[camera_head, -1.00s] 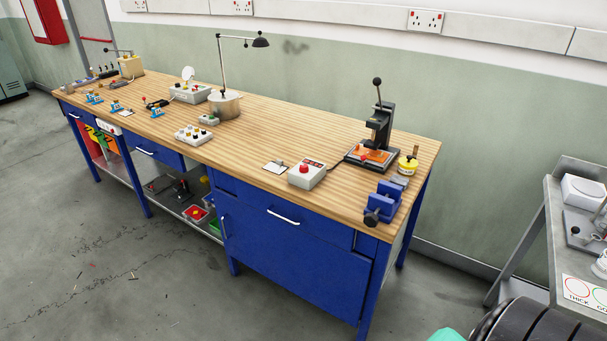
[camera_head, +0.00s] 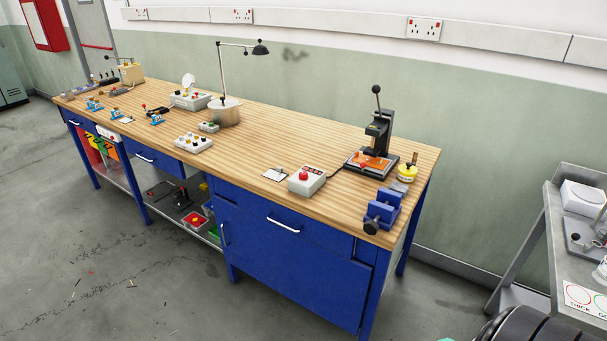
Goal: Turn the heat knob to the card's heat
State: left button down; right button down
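The wooden bench top (camera_head: 330,135) with blue legs and cupboard fills the middle of the view. A grey control box (camera_head: 307,181) with a red knob or button (camera_head: 303,175) and a dark display stands near its front edge. A small white card (camera_head: 275,174) lies just left of it; its writing is too small to read. A black lever press (camera_head: 377,137) with an orange plate stands behind, to the right. I cannot tell which control is the heat knob. Neither gripper is in view; a dark rounded shape shows at the bottom right edge.
A blue vice (camera_head: 383,209) sits at the bench's right front corner, with a yellow pot (camera_head: 407,172) behind it. A multi-knob box (camera_head: 193,143) and a lamp (camera_head: 225,108) stand further left. A grey side table (camera_head: 560,235) is at the right.

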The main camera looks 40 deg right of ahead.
aim_at(302, 175)
jog(key=z, duration=0.55)
jog(key=i+l+z, duration=0.1)
jog(key=z, duration=0.25)
jog(key=i+z, duration=0.55)
jog(key=z, duration=0.15)
